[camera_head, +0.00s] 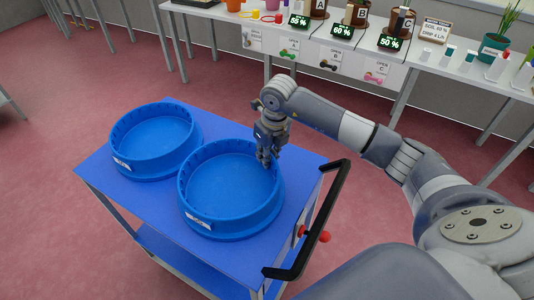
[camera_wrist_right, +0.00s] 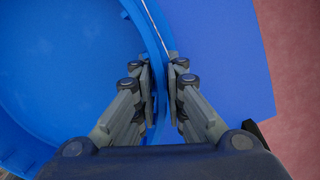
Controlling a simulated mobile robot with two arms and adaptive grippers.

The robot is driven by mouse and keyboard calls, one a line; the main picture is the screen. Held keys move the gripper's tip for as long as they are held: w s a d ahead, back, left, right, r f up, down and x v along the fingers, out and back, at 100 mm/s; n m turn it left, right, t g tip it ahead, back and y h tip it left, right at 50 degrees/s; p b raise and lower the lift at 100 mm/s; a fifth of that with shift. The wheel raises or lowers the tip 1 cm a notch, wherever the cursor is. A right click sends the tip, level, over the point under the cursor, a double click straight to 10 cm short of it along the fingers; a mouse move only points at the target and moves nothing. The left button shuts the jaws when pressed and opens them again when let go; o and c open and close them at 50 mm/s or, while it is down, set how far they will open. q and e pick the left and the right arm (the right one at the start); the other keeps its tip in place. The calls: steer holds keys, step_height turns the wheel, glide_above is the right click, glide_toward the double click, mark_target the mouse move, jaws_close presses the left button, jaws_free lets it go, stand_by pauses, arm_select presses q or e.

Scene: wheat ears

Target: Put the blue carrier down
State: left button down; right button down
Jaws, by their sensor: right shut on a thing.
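The blue carrier (camera_head: 240,228) is a round, open tub with a small white label on its front wall. It stands level at the right part of the blue cart top (camera_head: 133,207); I cannot tell whether its base touches. My right gripper (camera_head: 266,163) reaches down over its far right rim and is shut on the wall. In the right wrist view the two fingers (camera_wrist_right: 161,85) close on either side of the carrier's wall (camera_wrist_right: 140,18). The carrier is empty inside. My left gripper is out of view.
A second blue carrier (camera_head: 152,174) stands close on the left of the cart top. A black cart handle (camera_head: 318,219) with a red knob (camera_head: 324,237) rises at the right edge. A white bench (camera_head: 465,70) with pots and signs stands behind. Red floor around is clear.

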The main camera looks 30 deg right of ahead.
steer(key=shift+w+r, duration=0.1)
steer(key=shift+r, duration=0.1)
steer(key=shift+f, duration=0.1)
steer(key=c, duration=2)
jaws_free()
steer(key=shift+f, duration=0.15)
steer(key=o, duration=0.3)
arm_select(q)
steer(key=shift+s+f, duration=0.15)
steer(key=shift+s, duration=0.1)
arm_select(e)
steer(key=shift+o, duration=0.2)
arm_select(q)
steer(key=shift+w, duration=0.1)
